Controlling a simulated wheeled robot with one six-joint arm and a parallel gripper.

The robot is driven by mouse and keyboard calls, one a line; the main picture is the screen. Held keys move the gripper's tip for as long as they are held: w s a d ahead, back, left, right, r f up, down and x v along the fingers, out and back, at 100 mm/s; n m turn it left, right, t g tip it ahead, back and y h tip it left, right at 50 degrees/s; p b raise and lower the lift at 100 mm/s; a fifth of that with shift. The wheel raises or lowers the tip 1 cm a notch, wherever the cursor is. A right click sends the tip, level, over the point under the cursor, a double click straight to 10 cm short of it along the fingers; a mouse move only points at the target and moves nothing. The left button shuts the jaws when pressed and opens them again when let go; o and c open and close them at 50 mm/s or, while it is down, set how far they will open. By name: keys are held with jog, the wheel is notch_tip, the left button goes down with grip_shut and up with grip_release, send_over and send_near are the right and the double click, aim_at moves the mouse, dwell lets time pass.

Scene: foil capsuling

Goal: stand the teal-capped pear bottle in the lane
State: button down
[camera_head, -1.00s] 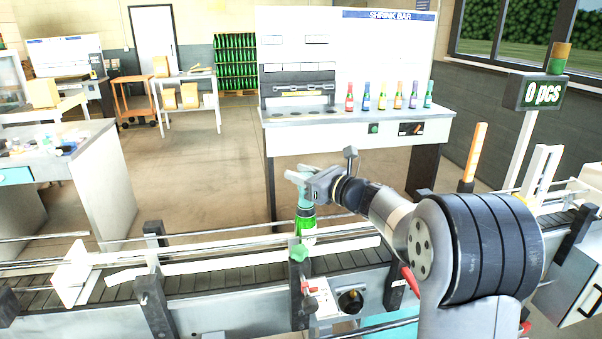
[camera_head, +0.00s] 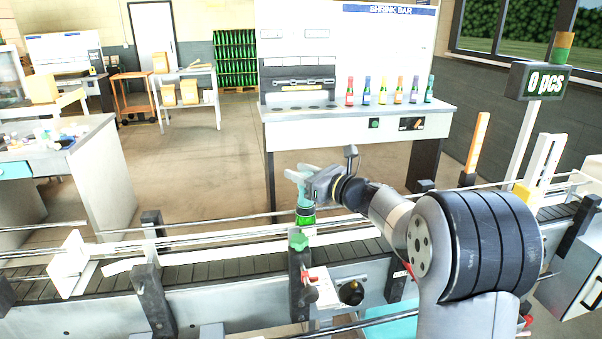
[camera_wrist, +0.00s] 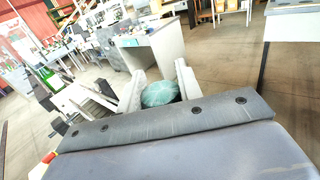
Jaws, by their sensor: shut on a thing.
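My gripper (camera_head: 299,177) is shut on the neck end of the teal-capped pear bottle (camera_head: 306,213), above the conveyor. The bottle is green and looks upright. In the wrist view the round teal cap (camera_wrist: 160,94) sits between the two pale fingers. The lane (camera_head: 215,269) is the dark slatted belt running left to right between rails.
A white block (camera_head: 70,265) stands by the rails at left. A bench (camera_head: 350,128) behind holds several coloured bottles. A counter (camera_head: 540,81) at right reads 0 pcs. The belt left of the bottle looks clear.

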jog(key=shift+f, duration=0.25)
jog(key=c, duration=1.2)
grip_release()
jog(key=o, duration=0.3)
jog(key=b+v, duration=0.2)
jog(key=v, duration=0.8)
jog(key=shift+s+d, duration=0.25)
jog(key=shift+s, duration=0.05)
